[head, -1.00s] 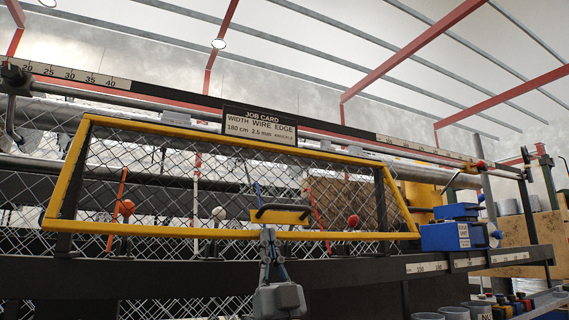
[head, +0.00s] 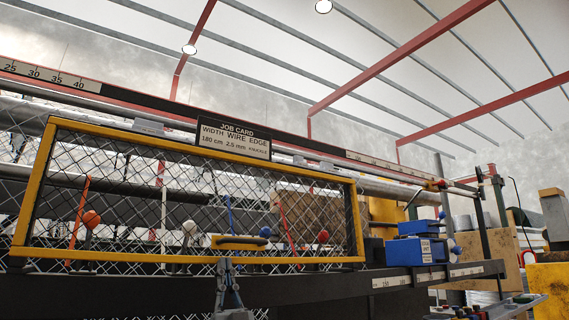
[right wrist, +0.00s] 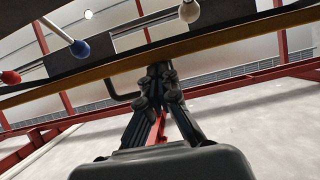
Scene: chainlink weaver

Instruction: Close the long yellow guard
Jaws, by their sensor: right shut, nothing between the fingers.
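The long yellow guard (head: 200,145) is a yellow frame with wire mesh in front of the machine in the head view. Its lower bar lies close to the black front beam (head: 120,288). A dark handle (head: 242,239) sits on a yellow plate at the lower bar. My right gripper (head: 224,262) is shut and empty, pointing up just below that handle. In the right wrist view its fingertips (right wrist: 158,75) meet at the guard's lower bar (right wrist: 75,83). I cannot tell whether they touch it. My left gripper is not in view.
Orange (head: 91,219), white (head: 190,228), blue (head: 265,232) and red (head: 322,237) knobs show through or beside the guard. A job card (head: 234,140) stands above it.

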